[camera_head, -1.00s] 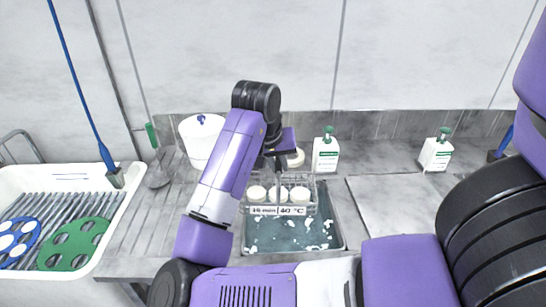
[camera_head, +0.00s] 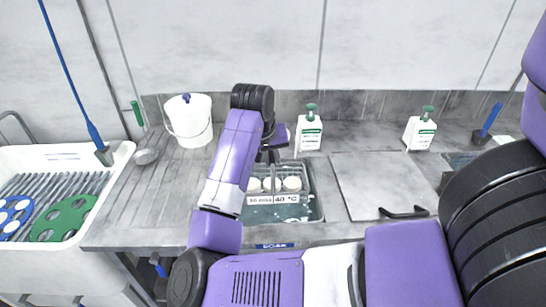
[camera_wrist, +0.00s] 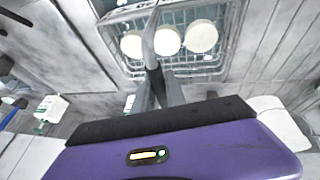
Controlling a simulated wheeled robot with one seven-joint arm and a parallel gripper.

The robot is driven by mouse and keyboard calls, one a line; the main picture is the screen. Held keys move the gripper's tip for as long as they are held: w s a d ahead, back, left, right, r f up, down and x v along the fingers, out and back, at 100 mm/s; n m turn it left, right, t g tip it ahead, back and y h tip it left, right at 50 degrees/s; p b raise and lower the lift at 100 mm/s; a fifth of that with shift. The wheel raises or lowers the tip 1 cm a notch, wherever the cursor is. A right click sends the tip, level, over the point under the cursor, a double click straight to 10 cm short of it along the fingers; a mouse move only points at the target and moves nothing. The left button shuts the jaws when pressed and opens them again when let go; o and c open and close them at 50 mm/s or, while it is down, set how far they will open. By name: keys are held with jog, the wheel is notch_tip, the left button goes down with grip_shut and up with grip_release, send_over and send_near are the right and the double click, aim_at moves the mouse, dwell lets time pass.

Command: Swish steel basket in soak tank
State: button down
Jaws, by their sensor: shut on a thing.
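The steel basket (camera_head: 289,171) is a wire frame holding several round white pieces (camera_head: 291,184). I cannot tell how deep the basket sits. My gripper (camera_wrist: 157,75) is shut on the basket's upright handle (camera_wrist: 150,38). In the wrist view the basket (camera_wrist: 205,66) is just beyond the fingertips. In the head view my arm hides part of the basket's left side and the tank's left edge.
White bottles (camera_head: 310,133) (camera_head: 420,133) stand behind and right. A flat lid (camera_head: 375,180) with a black handle lies right of the tank. A white sink (camera_head: 122,153) with green and blue discs is far left.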

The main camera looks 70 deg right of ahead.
notch_tip(320, 180, down, 4)
jog(key=b, duration=0.2)
jog(key=shift+r+b, duration=0.2)
jog(key=shift+b, duration=0.15)
notch_tip(320, 180, down, 14)
jog(key=b, duration=0.7)
jog(key=shift+f, duration=0.2)
jog(key=shift+r, duration=0.15)
dwell(0.3)
jog(key=shift+r+p, duration=0.95)
jog(key=shift+p, duration=0.1)
jog(key=shift+f, duration=0.1)
notch_tip(320, 180, down, 2)
jog(key=shift+b, duration=0.6)
